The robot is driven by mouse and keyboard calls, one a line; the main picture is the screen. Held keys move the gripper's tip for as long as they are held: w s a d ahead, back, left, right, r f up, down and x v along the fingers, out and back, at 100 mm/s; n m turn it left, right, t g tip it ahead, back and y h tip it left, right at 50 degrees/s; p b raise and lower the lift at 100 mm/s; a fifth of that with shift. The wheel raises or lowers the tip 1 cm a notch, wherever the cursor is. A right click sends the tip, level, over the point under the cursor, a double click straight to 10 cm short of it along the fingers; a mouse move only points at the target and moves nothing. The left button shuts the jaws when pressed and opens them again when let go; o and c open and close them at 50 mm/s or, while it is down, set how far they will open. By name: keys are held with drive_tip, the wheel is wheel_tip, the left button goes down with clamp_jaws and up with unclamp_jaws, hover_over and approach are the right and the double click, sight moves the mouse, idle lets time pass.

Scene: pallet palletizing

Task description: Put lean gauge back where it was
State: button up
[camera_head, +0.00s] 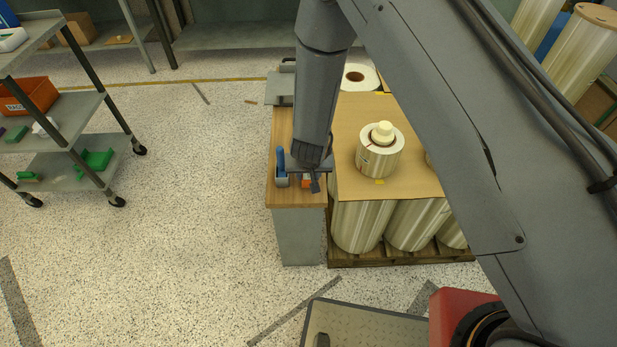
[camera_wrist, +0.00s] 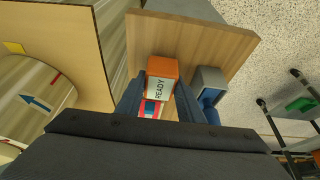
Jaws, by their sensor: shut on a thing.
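The lean gauge appears to be the orange block with a white face reading READY (camera_wrist: 161,78), seen in the wrist view. Part of it shows orange in the head view (camera_head: 306,183). My gripper (camera_wrist: 158,95) is shut on it, one finger on each side; in the head view my gripper (camera_head: 315,175) is over the front of the wooden-topped stand (camera_head: 298,197). Whether the gauge touches the wooden top is hard to tell. My fingers and wrist hide its lower part.
A grey holder with a blue-handled tool (camera_head: 281,168) stands close beside the gauge. A pallet of film-wrapped rolls with a cardboard sheet (camera_head: 410,183) borders the stand on the right, with a wrapped roll (camera_head: 379,155) on top. A shelf cart (camera_head: 75,115) stands left; floor between is clear.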

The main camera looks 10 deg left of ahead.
drive_tip(key=shift+f, duration=0.8)
drive_tip(key=shift+f, duration=0.1)
drive_tip(key=o, duration=1.2)
drive_tip(key=shift+s+r, duration=0.15)
drive_tip(key=shift+r, duration=0.45)
drive_tip(key=v, duration=1.1)
drive_tip(key=s+d+r+m+g, duration=0.1)
drive_tip(key=s+d+r, duration=0.1)
drive_tip(key=d+r, duration=0.75)
drive_tip(key=s+d+r+m+g, duration=0.1)
drive_tip(key=s+d+r, duration=0.1)
drive_tip(key=d+r, duration=0.75)
drive_tip(key=s+d+r, duration=0.1)
drive_tip(key=s+d, duration=0.3)
drive_tip(key=d, duration=0.2)
drive_tip(key=s+d+r+h, duration=0.1)
drive_tip(key=s+d, duration=0.2)
drive_tip(key=d, duration=0.3)
drive_tip(key=shift+s+d+r+m+g, duration=0.25)
drive_tip(key=shift+s+d+m+g, duration=0.05)
drive_tip(key=shift+s+m+g, duration=0.1)
